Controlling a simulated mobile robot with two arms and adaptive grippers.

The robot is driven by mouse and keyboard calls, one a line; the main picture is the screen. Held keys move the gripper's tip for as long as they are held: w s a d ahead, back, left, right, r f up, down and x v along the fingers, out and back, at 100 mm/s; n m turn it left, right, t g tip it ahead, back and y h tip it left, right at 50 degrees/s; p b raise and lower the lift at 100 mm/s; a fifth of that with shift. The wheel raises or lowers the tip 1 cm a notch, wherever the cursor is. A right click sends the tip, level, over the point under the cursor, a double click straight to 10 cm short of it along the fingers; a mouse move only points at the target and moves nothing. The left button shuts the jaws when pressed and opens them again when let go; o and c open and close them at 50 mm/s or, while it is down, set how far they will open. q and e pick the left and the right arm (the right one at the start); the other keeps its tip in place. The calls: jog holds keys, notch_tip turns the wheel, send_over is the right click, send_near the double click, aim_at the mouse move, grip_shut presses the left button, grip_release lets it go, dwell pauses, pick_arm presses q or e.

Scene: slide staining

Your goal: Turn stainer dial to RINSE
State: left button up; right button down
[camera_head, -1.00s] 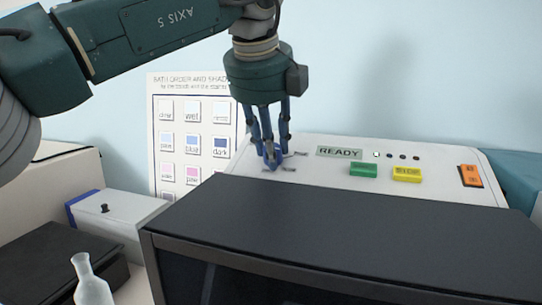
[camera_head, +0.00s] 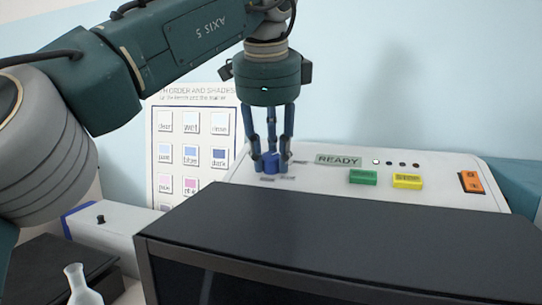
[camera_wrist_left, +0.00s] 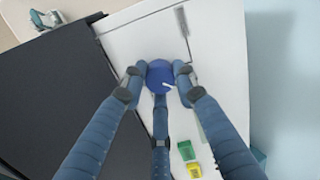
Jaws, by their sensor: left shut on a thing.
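The stainer's white control panel (camera_head: 330,186) lies behind its dark lid (camera_head: 360,235). The blue dial (camera_head: 271,163) sits at the panel's left; it also shows in the left wrist view (camera_wrist_left: 160,74), with a short white pointer mark on top. My left gripper (camera_head: 271,160) comes down from above and is shut on the dial, its fingers around the knob's sides. Small labels around the dial are partly hidden by the fingers and too small to read. My right gripper is not in view.
The panel has a READY display (camera_head: 338,160), a green button (camera_head: 362,177), a yellow button (camera_head: 407,181) and an orange switch (camera_head: 471,182). A shade chart (camera_head: 192,150) hangs on the wall behind. A glass bottle (camera_head: 83,287) stands at lower left.

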pick_arm(q)
jog(key=n, duration=0.4)
jog(key=shift+w+r+n, duration=0.15)
jog(key=shift+r+n, duration=0.05)
jog(key=shift+n, duration=0.1)
jog(key=n, duration=0.4)
jog(key=shift+g+p, duration=0.3)
jog(key=shift+g, duration=0.1)
jog(key=o, duration=1.1)
jog(key=shift+o, duration=0.2)
jog(key=shift+f, duration=0.15)
